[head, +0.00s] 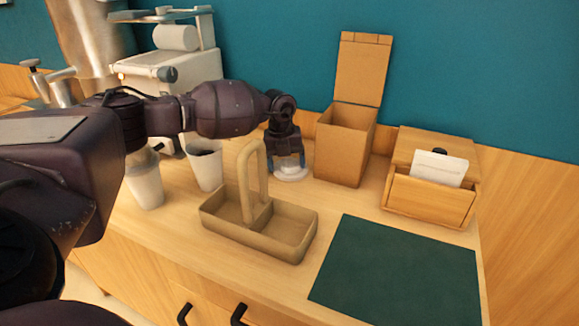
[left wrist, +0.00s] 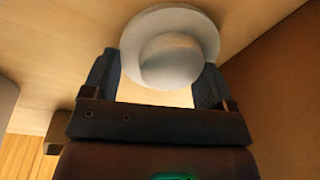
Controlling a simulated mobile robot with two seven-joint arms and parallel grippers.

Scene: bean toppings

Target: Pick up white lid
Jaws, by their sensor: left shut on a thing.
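The white lid (head: 291,175) is at counter level behind the tan caddy, left of the tall wooden box. My left gripper (head: 289,160) points down over it from above. In the left wrist view the lid (left wrist: 170,58) shows as a round white disc with a raised centre, between the two fingers of my left gripper (left wrist: 155,80). The gripper is shut on the lid. I cannot tell whether the lid still touches the counter. My right gripper is not in view.
The tan caddy (head: 219,222) with an upright handle stands in front. The tall open wooden box (head: 342,155) is close on the right. A wooden box with white cards (head: 437,168), a green mat (head: 398,270), white cups (head: 145,182) and a coffee machine (head: 150,80) are around.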

